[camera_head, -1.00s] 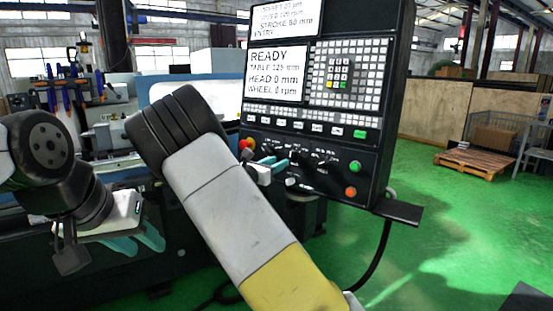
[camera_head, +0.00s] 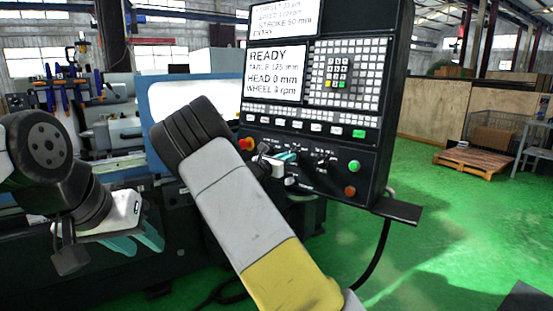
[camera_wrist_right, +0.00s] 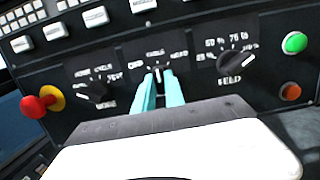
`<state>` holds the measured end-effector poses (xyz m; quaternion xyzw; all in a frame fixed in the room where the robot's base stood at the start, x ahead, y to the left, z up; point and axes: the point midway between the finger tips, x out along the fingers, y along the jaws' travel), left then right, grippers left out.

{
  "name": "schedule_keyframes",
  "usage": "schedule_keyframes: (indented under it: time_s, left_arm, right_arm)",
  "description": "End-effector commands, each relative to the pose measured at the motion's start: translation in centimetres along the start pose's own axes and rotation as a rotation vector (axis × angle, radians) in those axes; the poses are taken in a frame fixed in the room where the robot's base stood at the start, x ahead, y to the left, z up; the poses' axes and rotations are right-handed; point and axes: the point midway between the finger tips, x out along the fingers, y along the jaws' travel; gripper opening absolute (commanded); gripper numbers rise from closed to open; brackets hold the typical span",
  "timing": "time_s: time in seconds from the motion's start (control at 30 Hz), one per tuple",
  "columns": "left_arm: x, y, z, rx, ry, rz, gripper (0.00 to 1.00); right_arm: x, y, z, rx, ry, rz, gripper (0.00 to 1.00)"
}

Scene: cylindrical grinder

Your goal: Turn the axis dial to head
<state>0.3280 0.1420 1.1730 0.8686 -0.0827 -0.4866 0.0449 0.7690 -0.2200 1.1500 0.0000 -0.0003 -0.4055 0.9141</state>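The axis dial (camera_wrist_right: 159,74) is a small black knob in the middle of the lower panel in the right wrist view. Its labels are small; one on the upper right reads HEAD. The knob points roughly straight up. My right gripper (camera_wrist_right: 160,84) has its two teal fingers at either side of the knob, with a dark gap between them; I cannot tell if they touch it. In the head view my right gripper (camera_head: 287,157) is at the panel and hides the dial. My left gripper (camera_head: 138,244) hangs at the lower left, empty, its teal fingers apart.
Other dials flank it: a left dial (camera_wrist_right: 94,92) and the feed dial (camera_wrist_right: 238,61). A red emergency button (camera_wrist_right: 38,105) is far left; green (camera_wrist_right: 294,42) and orange (camera_wrist_right: 290,92) buttons are right. The screen (camera_head: 274,73) reads READY, HEAD 0 mm.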

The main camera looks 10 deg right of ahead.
Motion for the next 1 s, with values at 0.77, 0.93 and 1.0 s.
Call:
schedule_keyframes:
  time_s: [0.77, 0.93, 1.0]
  left_arm:
    - [0.00, 0.00, 0.00, 0.000, 0.000, 0.000, 0.36]
    - [0.00, 0.00, 0.00, 0.000, 0.000, 0.000, 0.36]
    - [0.00, 0.00, 0.00, 0.000, 0.000, 0.000, 0.36]
  right_arm:
    - [0.01, 0.08, -0.04, 0.290, 0.002, -0.052, 0.00]
    - [-0.01, 0.12, 0.00, 0.425, 0.002, -0.076, 0.00]
    - [-0.03, 0.14, -0.03, 0.476, 0.003, -0.085, 0.00]
